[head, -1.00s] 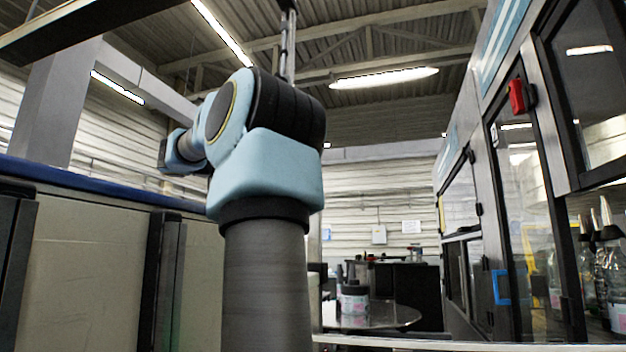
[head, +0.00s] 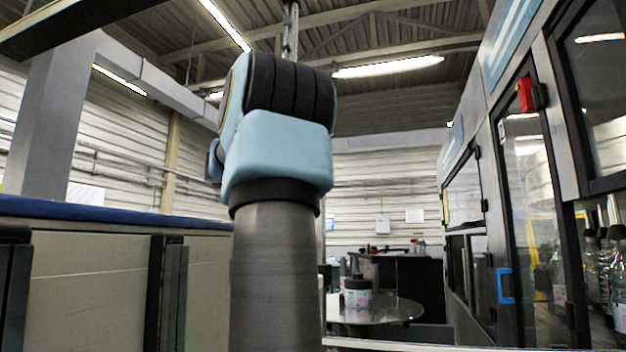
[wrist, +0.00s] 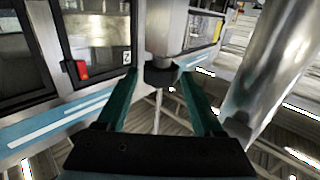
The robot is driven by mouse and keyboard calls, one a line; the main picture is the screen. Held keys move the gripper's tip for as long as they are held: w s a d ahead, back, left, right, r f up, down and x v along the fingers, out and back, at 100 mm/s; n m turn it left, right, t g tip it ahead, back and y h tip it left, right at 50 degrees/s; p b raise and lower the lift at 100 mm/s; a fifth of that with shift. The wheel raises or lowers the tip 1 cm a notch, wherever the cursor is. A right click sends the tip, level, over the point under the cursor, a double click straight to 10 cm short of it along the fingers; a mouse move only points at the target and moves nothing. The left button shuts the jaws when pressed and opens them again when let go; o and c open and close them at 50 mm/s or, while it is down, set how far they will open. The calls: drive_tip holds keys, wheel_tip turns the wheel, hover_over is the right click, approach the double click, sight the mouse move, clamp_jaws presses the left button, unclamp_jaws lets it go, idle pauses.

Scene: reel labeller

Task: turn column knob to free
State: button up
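In the wrist view, my gripper (wrist: 160,76) has its two teal fingers spread wide apart. A dark collar-like part (wrist: 160,70), which looks like the column knob, shows between and beyond the fingertips on a silver column (wrist: 160,28). I see no clear grip on it, and I cannot tell whether the fingertips touch it. Its turn position cannot be read. In the head view, my arm hides my gripper and no knob can be made out; a thin metal post (head: 290,35) shows above my arm.
A glazed machine (head: 470,200) with a red switch (head: 526,95) stands at the right. A round table (head: 385,311) with a labelled jar (head: 357,291) is behind my arm. A blue-topped panel (head: 120,215) is at the left. A thick shiny cylinder (wrist: 285,65) is right of my fingers.

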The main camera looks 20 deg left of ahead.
clamp_jaws()
idle(0.3)
drive_tip(key=shift+f+b, duration=0.15)
drive_tip(key=shift+b, duration=0.35)
